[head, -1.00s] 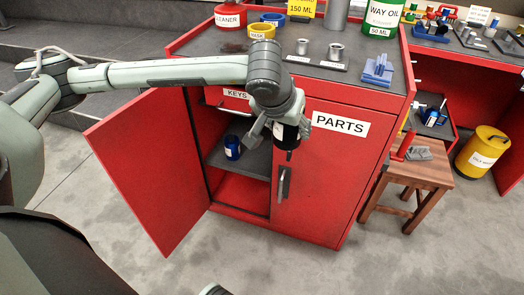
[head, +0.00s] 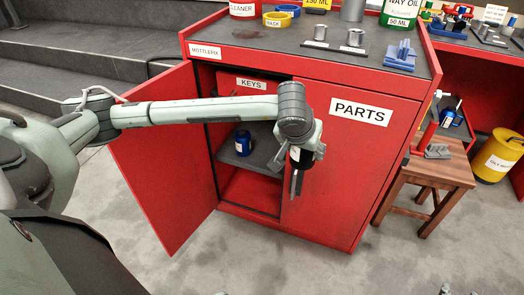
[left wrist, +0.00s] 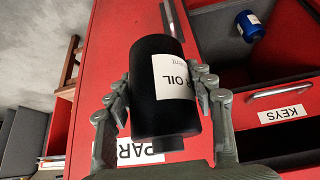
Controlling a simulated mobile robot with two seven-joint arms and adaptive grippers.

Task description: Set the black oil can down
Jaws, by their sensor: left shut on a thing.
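The black oil can (left wrist: 157,85) has a white label with "OIL" on it and fills the middle of the left wrist view. In that view the fingers of my left gripper (left wrist: 160,100) are closed on both its sides. In the head view the left gripper (head: 300,148) holds the black can (head: 304,156), partly hidden, in front of the red cabinet near the shut right door's handle. The can is held in the air. Small grey parts at the bottom right edge of the head view may be my right gripper (head: 458,291), mostly cut off.
The red cabinet's left door (head: 165,160) stands open. A blue container (head: 243,143) stands on the inner grey shelf (head: 255,160), and the shelf beside it looks clear. The cabinet top (head: 285,37) holds several cans and parts. A wooden stool (head: 440,170) stands at right.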

